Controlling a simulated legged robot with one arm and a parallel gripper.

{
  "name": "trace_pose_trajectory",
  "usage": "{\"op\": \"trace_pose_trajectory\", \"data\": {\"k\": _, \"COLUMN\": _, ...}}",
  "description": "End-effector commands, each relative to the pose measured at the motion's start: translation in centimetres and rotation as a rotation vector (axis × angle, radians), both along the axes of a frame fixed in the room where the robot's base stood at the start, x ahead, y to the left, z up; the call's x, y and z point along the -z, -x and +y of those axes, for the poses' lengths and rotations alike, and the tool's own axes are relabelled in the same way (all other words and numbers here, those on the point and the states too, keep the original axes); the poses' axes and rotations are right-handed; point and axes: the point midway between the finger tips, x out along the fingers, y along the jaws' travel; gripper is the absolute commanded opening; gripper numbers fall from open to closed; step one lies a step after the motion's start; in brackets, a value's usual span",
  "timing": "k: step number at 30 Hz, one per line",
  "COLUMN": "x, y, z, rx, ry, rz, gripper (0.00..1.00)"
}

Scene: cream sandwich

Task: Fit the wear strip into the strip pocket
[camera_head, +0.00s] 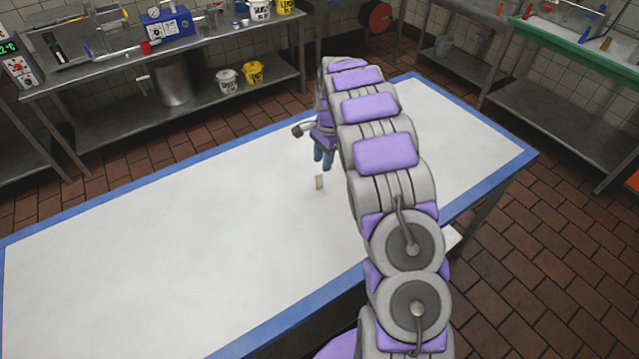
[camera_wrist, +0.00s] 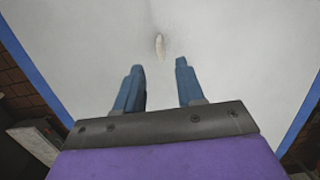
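A small pale beige strip (camera_head: 320,181), seemingly the wear strip, is on the white table top (camera_head: 170,240). It also shows in the wrist view (camera_wrist: 160,47), ahead of the fingertips and between their lines. My gripper (camera_head: 323,163) is just beyond the strip in the head view, its blue fingers pointing down. In the wrist view the fingers of my gripper (camera_wrist: 159,64) are apart with nothing between them. I cannot make out the strip pocket in either view; my arm covers part of the table.
A pale piece (camera_head: 454,237) sticks out behind my arm at the table's near right edge. A grey object (camera_wrist: 38,138) shows at the lower left of the wrist view. The table's left half is clear. Shelving with buckets (camera_head: 252,72) stands behind.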

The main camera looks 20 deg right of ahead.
Motion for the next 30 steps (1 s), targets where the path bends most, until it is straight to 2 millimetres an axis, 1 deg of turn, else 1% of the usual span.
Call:
{"op": "trace_pose_trajectory", "data": {"k": 1, "x": 0.9, "y": 0.1, "z": 0.0, "rx": 0.001, "ry": 0.0, "rz": 0.001, "gripper": 0.38}}
{"op": "trace_pose_trajectory", "data": {"k": 8, "x": 2.2, "y": 0.1, "z": 0.3, "rx": -0.001, "ry": 0.001, "rz": 0.002, "gripper": 0.38}}
{"op": "trace_pose_trajectory", "data": {"k": 15, "x": 5.5, "y": 0.1, "z": 0.9, "rx": 0.0, "ry": 0.001, "rz": 0.002, "gripper": 0.38}}
{"op": "trace_pose_trajectory", "data": {"k": 17, "x": 6.1, "y": 0.1, "z": 1.0, "rx": 0.0, "ry": 0.002, "rz": 0.0, "gripper": 0.38}}
{"op": "trace_pose_trajectory", "data": {"k": 19, "x": 6.4, "y": 0.0, "z": 1.1, "rx": -0.001, "ry": 0.002, "rz": -0.002, "gripper": 0.38}}
{"op": "trace_pose_trajectory", "data": {"k": 25, "x": 6.4, "y": 0.0, "z": 1.1, "rx": -0.001, "ry": 0.002, "rz": -0.002, "gripper": 0.38}}
{"op": "trace_pose_trajectory", "data": {"k": 30, "x": 6.4, "y": 0.0, "z": 1.1, "rx": -0.001, "ry": 0.001, "rz": -0.001, "gripper": 0.22}}
